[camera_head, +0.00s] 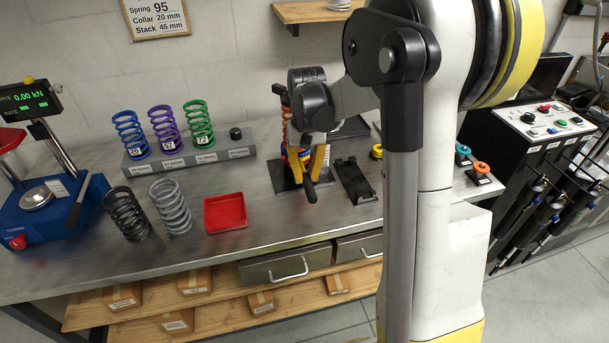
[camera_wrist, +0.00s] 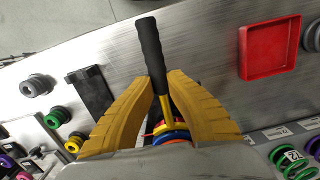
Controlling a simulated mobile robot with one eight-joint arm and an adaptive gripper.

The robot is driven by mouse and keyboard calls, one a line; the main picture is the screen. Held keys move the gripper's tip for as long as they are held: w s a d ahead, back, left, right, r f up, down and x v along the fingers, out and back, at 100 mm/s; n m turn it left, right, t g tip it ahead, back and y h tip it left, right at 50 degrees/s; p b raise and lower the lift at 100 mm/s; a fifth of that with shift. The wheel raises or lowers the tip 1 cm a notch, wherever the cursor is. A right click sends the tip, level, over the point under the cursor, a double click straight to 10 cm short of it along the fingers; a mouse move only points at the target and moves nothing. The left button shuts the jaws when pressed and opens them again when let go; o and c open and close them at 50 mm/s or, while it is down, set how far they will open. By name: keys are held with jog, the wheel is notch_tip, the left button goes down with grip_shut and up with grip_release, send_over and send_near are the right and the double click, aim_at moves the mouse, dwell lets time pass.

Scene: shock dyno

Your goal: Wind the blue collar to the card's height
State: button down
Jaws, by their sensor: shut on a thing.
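The card (camera_head: 157,17) on the wall reads Spring 95, Collar 20 mm, Stack 45 mm. The blue collar (camera_wrist: 171,137) shows partly in the wrist view, below and between my fingers, with a red part close by. My gripper (camera_head: 317,165) is at the shock stand on the bench. Its yellow fingers (camera_wrist: 160,84) are closed around a tool with a black handle (camera_wrist: 151,52) and a yellow shaft.
A red tray (camera_head: 225,213) sits left of the stand; a black fixture (camera_head: 354,180) lies to its right. A black spring (camera_head: 127,214) and grey spring (camera_head: 171,207) stand on the bench. A rack (camera_head: 190,154) holds blue, purple and green springs. A blue press (camera_head: 50,210) stands far left.

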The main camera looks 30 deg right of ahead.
jog(key=shift+d+n, duration=1.1)
jog(key=shift+d, duration=0.15)
jog(key=shift+s+d+n, duration=0.1)
jog(key=shift+d+n, duration=1)
jog(key=shift+d, duration=0.1)
jog(key=shift+w+d+n, duration=0.2)
jog(key=shift+d+n, duration=0.9)
jog(key=shift+d, duration=0.15)
